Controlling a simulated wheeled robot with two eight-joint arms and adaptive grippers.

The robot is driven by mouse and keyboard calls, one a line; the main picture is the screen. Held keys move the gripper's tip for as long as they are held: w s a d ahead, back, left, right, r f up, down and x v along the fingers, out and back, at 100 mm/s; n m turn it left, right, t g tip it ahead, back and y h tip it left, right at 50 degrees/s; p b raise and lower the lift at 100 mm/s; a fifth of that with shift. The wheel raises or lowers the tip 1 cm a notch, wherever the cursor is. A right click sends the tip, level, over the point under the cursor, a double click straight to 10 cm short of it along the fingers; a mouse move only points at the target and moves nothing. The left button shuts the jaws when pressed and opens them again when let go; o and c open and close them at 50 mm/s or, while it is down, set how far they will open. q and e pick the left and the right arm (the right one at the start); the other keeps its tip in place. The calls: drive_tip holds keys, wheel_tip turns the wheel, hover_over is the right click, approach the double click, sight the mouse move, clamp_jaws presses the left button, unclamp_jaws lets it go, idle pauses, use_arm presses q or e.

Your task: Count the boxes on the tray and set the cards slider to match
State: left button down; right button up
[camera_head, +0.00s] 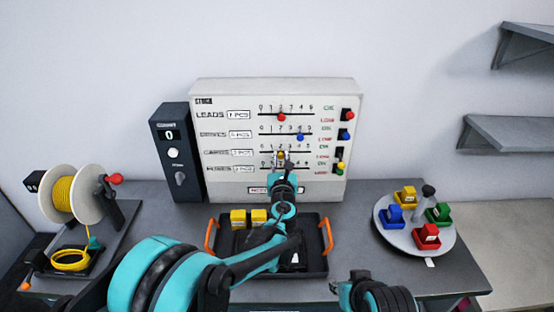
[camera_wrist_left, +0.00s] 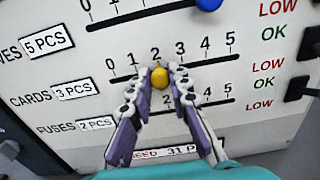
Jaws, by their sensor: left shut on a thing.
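The panel (camera_head: 220,170) stands upright at the back of the bench. Its cards slider has a yellow knob (camera_wrist_left: 160,77), at about the 2 mark in the left wrist view. My left gripper (camera_wrist_left: 161,80) is shut on this knob, with a fingertip on each side. In the head view the left gripper (camera_head: 281,160) covers much of the cards and fuses rows. The black tray (camera_head: 318,262) with orange handles lies in front of the panel. Two yellow boxes (camera_head: 248,218) show at its back left; my left arm hides part of the tray. My right gripper (camera_head: 350,287) is low at the front, its jaws unclear.
A red knob (camera_head: 281,117) and a blue knob (camera_head: 300,138) sit on the upper sliders. Coloured switches line the panel's right side. A dark counter unit (camera_head: 172,170) stands left, beyond it a yellow wire spool (camera_head: 72,194). A round plate (camera_head: 400,242) at right holds several coloured boxes.

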use_arm(q)
drive_tip(key=c, duration=1.4)
unclamp_jaws()
drive_tip(key=s, duration=1.2)
drive_tip(key=shift+a, duration=0.2)
